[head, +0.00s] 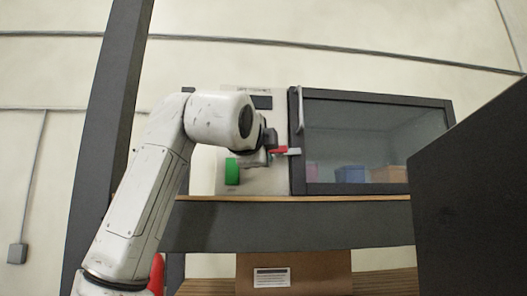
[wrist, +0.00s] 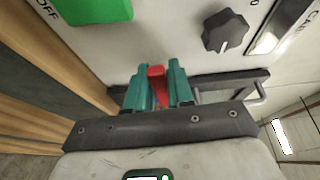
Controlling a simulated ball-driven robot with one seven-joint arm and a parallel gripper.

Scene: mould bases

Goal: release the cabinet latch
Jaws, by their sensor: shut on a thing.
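The cabinet (head: 375,102) has a dark-framed glass door with a pale vertical handle (head: 300,110) at its left edge. The red latch lever (head: 279,150) sits low at the door's left side, beside a small pale catch (head: 294,151). My gripper (head: 270,152) reaches it from the left. In the wrist view, my gripper (wrist: 158,88) has its teal fingers shut on the red lever (wrist: 156,80), one on each side. The lever's lower part is hidden between the fingers. The door looks closed.
A green switch (head: 232,171) and a black knob (wrist: 228,32) are on the white panel left of the door. Several coloured boxes (head: 350,174) are behind the glass. A dark post (head: 105,120) stands at left, and a large dark panel (head: 470,200) blocks the lower right.

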